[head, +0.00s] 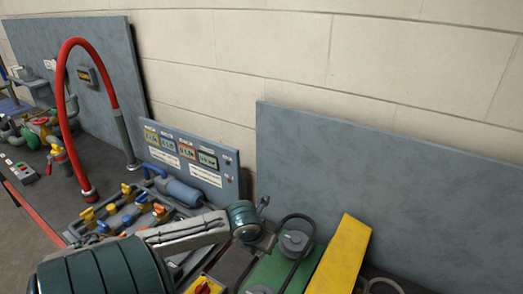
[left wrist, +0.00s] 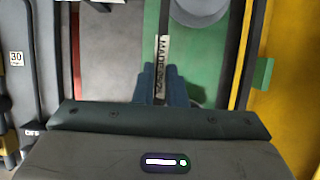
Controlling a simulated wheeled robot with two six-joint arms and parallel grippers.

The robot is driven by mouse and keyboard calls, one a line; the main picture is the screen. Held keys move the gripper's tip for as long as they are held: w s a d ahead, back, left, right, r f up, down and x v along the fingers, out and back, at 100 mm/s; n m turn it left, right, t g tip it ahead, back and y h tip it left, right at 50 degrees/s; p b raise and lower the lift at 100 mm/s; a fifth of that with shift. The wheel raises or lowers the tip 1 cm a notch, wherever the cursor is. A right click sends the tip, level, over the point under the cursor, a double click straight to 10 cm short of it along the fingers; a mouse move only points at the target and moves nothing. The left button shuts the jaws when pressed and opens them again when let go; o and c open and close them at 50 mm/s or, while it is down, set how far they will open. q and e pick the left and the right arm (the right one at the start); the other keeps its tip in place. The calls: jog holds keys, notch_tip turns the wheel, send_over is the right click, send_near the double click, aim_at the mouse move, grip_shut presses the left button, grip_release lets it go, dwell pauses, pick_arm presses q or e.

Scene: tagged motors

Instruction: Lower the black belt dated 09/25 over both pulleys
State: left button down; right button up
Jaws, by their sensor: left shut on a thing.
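The black belt (head: 313,236) forms a loop by the grey pulley (head: 293,243) on the green motor base (head: 272,274). Part of a second grey round (head: 260,290) shows at the bottom edge. In the left wrist view the belt (left wrist: 163,20) has a white tag (left wrist: 162,58); "MADE" reads, the date is partly hidden. My left gripper (left wrist: 163,82) is shut on this tagged strand with its blue fingers. A grey pulley (left wrist: 200,8) lies to the right of that strand. Whether the belt is around or above the pulleys I cannot tell. My right gripper is out of view.
A yellow guard (head: 342,258) stands close on the right of the green base. A grey panel (head: 390,190) rises behind. On the left are a valve assembly (head: 125,212), a gauge board (head: 190,160) and a red hose (head: 62,100).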

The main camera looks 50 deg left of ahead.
pick_arm(q)
jog(key=shift+f+b, duration=1.95)
jog(key=shift+f, duration=0.6)
jog(key=shift+f+b, duration=0.45)
jog(key=c, duration=1.4)
grip_release()
jog(key=shift+r, duration=0.1)
